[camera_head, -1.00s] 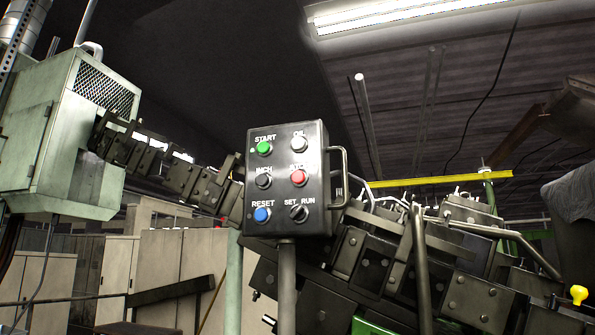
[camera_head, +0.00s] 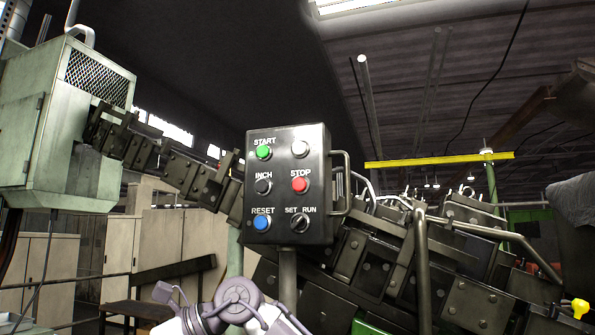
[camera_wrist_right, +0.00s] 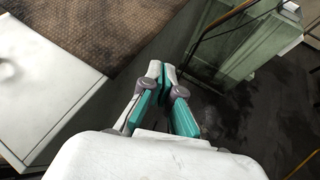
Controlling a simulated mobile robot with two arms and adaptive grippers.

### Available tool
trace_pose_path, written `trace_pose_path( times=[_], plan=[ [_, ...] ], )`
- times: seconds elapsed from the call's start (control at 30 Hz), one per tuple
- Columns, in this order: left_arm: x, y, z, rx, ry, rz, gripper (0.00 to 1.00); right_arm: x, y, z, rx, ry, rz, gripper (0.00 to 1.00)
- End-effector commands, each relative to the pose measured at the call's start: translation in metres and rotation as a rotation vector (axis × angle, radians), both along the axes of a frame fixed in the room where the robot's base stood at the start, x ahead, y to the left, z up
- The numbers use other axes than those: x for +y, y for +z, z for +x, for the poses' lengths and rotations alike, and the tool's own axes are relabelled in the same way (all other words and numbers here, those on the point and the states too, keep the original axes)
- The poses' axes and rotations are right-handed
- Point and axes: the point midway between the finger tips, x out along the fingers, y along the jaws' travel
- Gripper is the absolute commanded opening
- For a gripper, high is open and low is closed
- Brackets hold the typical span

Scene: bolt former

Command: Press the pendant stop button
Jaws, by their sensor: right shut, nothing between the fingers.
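The black pendant box (camera_head: 315,215) stands upright on a post in the middle of the head view. Its red stop button (camera_head: 299,185) is in the right column, middle row, with the word STOP above it; nothing covers it. A grey and white part of my own arm shows at the bottom of the head view, below the pendant and apart from it. My right gripper (camera_wrist_right: 163,73) shows in the right wrist view, shut and empty, over the floor. The pendant is not in that wrist view. My left gripper is not in view.
A green start button (camera_head: 264,152), a black inch button (camera_head: 263,186), a blue reset button (camera_head: 261,222) and a set/run switch (camera_head: 299,223) sit near the stop button. A handle (camera_head: 346,182) juts from the pendant's right side. Dark machinery (camera_head: 390,262) stands behind.

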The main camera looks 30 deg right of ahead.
Motion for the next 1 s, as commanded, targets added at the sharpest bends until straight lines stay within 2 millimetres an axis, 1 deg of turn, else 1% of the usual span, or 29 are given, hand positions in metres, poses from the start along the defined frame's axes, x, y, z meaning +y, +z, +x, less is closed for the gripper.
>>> trace_pose_path(
  times=[0.03,0.07,0.1,0.17,0.2,0.27,0.3,0.4,0.5,0.6,0.7,0.8,1.0],
  plan=[
    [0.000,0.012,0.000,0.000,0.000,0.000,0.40,-0.012,0.042,-0.012,-0.108,-0.011,-0.127,0.00],
    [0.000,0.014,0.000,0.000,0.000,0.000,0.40,-0.020,0.058,-0.018,-0.160,-0.021,-0.201,0.00],
    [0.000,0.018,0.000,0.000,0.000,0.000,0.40,-0.031,0.078,-0.025,-0.222,-0.041,-0.294,0.00],
    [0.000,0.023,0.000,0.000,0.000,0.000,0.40,-0.049,0.108,-0.037,-0.307,-0.080,-0.423,0.00],
    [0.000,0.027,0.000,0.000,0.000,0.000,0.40,-0.062,0.128,-0.045,-0.357,-0.110,-0.502,0.00],
    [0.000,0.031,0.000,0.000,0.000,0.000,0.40,-0.081,0.157,-0.057,-0.425,-0.165,-0.612,0.00],
    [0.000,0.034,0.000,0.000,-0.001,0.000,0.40,-0.093,0.176,-0.066,-0.464,-0.202,-0.678,0.00],
    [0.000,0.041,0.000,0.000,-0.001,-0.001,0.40,-0.124,0.219,-0.090,-0.544,-0.303,-0.823,0.00],
    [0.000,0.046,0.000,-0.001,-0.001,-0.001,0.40,-0.148,0.253,-0.113,-0.596,-0.397,-0.927,0.00],
    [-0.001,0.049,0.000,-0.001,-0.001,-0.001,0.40,-0.166,0.276,-0.131,-0.628,-0.471,-0.999,0.00],
    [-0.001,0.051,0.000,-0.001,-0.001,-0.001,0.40,-0.177,0.290,-0.144,-0.645,-0.519,-1.040,0.00],
    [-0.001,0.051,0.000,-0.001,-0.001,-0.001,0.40,-0.183,0.296,-0.149,-0.651,-0.543,-1.058,0.00],
    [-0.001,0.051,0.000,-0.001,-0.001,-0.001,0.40,-0.184,0.297,-0.151,-0.652,-0.548,-1.062,0.00]
  ],
)
